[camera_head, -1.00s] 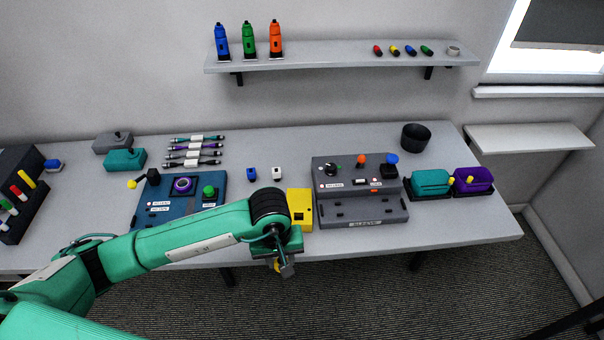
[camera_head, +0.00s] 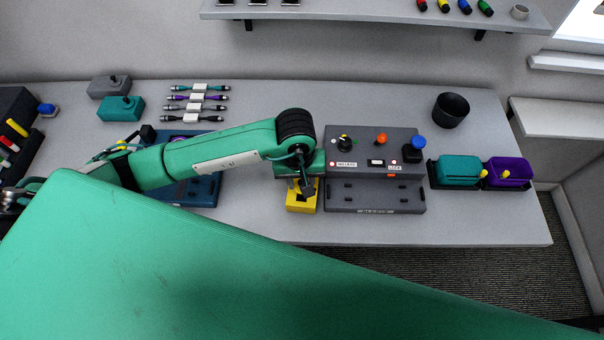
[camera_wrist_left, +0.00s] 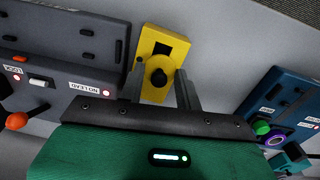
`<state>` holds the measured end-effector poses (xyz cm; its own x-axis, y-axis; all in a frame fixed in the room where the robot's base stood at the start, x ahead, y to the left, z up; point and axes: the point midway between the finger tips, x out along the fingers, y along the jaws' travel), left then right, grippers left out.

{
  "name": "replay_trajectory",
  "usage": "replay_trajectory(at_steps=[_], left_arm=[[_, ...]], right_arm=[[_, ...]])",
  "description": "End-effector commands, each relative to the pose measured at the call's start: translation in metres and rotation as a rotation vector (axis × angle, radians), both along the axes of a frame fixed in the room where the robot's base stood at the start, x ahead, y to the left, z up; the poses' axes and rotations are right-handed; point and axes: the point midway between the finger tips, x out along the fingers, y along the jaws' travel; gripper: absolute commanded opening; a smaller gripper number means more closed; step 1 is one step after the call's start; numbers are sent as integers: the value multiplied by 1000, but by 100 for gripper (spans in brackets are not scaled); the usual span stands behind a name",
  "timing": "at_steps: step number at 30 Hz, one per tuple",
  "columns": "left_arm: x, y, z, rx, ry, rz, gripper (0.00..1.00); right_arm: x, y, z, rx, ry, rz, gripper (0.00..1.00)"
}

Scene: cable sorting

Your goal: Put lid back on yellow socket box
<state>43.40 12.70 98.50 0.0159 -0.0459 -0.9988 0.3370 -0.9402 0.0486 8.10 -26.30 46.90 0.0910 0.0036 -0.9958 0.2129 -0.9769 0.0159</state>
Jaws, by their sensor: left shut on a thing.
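The yellow socket box (camera_head: 296,207) stands on the table left of the grey panel; in the left wrist view (camera_wrist_left: 166,36) it has a dark opening. My left gripper (camera_head: 306,187) points down over the box and hides part of it. In the left wrist view its fingers (camera_wrist_left: 160,72) are on either side of a yellow piece with a dark round knob (camera_wrist_left: 157,77), which looks like the lid. Yellow on yellow, I cannot tell whether lid and box touch. My right gripper is not in view.
The grey panel (camera_head: 375,196) with knobs stands close on the right. A blue panel (camera_head: 205,188) lies left, partly under my arm. Table behind the box is mostly clear.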

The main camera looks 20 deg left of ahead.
Motion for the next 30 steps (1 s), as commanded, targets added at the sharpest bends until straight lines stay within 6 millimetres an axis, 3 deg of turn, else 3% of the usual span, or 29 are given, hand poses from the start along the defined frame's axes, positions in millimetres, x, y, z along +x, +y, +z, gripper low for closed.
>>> replay_trajectory(at_steps=[8,15,28,29,30], left_arm=[[0,0,-28,-1,1,2,13],[0,0,-50,0,-1,-1,13],[0,0,-51,-1,0,0,13],[0,0,-51,-1,0,0,11],[0,0,-51,0,0,0,0]], right_arm=[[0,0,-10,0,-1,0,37],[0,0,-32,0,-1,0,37],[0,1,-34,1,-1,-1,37],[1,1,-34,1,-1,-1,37],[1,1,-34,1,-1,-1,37]])
